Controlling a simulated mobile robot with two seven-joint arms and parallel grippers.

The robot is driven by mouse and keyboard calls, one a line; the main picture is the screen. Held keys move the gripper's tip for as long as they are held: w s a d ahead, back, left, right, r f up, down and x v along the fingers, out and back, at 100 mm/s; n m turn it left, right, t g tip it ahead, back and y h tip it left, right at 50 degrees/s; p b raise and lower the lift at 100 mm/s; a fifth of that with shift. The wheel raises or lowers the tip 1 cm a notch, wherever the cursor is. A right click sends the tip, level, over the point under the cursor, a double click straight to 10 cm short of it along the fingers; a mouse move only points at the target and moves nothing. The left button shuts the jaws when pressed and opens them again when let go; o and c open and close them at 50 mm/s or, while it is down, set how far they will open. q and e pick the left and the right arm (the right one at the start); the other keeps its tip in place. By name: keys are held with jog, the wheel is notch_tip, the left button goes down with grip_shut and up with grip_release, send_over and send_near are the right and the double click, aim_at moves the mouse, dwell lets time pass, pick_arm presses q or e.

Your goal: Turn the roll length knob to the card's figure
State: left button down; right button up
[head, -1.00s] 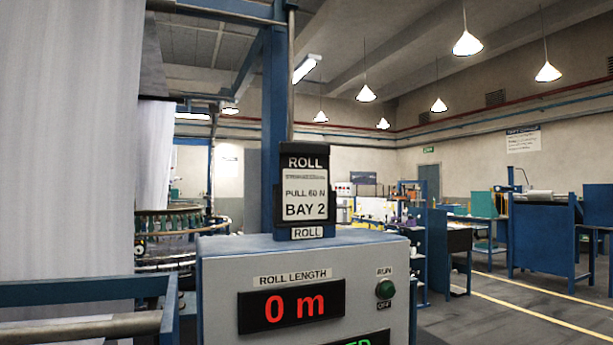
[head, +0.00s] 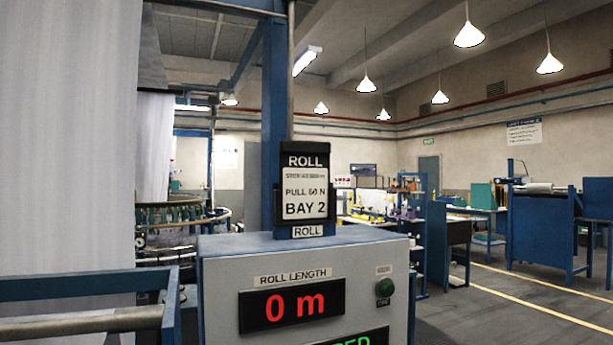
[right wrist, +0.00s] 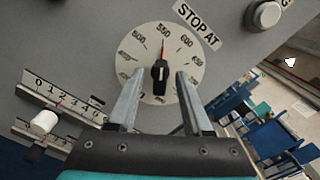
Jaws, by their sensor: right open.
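A round pale dial (right wrist: 135,60) with a black knob (right wrist: 160,78) shows in the right wrist view, under a "STOP AT" label. The knob's red pointer is up, close to the 550 mark. My right gripper (right wrist: 160,73) is open, with one finger on each side of the knob; I cannot tell whether they touch it. In the head view the card (head: 305,192) stands in a black holder on the grey cabinet. It reads "PULL 60 N" and "BAY 2"; its small top line is too blurred to read. The roll length display (head: 292,305) reads 0 m. My left gripper is out of view.
A white slider (right wrist: 44,122) on a numbered scale lies left of the dial. A round silver button (right wrist: 266,14) is at upper right. A green switch (head: 385,287) sits beside the display. A blue rail frame (head: 90,285) stands left of the cabinet (head: 225,300).

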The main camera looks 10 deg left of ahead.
jog(key=v, duration=0.6)
jog(key=shift+s+d, duration=0.2)
